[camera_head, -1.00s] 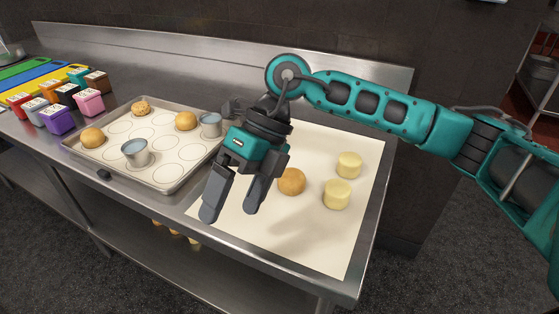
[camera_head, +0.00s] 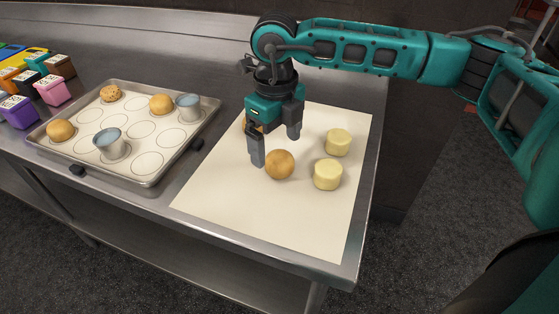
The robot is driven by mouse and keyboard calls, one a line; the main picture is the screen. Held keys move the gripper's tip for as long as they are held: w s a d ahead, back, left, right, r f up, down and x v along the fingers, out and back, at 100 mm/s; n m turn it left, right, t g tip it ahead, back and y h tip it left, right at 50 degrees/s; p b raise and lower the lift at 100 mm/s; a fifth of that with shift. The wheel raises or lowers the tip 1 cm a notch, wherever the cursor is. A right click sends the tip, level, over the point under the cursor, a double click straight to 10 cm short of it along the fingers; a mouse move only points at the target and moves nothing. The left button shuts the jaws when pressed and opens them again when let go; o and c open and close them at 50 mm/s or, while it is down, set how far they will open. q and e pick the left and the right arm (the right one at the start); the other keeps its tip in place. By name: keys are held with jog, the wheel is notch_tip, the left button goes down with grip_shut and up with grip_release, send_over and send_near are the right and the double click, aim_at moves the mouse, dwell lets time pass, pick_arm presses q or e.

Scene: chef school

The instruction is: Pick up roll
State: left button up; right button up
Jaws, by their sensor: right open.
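A round golden-brown roll (camera_head: 280,166) sits on the cream mat (camera_head: 250,215) on the steel counter. A second brown roll (camera_head: 246,124) is mostly hidden behind my right gripper (camera_head: 275,148). My right gripper is open and empty, pointing down, with its fingers apart just behind and above the nearer roll. One finger is at that roll's left and the other is behind it; I cannot tell whether either touches it. More rolls, among them one at the left (camera_head: 60,130) and one at the back (camera_head: 161,104), sit on the baking tray (camera_head: 150,180). My left gripper is not in view.
Two metal cups (camera_head: 109,143) (camera_head: 188,106) stand on the tray. Colored boxes (camera_head: 52,90) are at the far left. The mat's front part is clear.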

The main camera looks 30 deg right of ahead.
aim_at(278, 153)
jog(key=f, duration=0.5)
jog(key=shift+w+d, duration=0.2)
jog(key=shift+d, duration=0.05)
jog(key=shift+c, duration=0.3)
jog(key=c, duration=1.1)
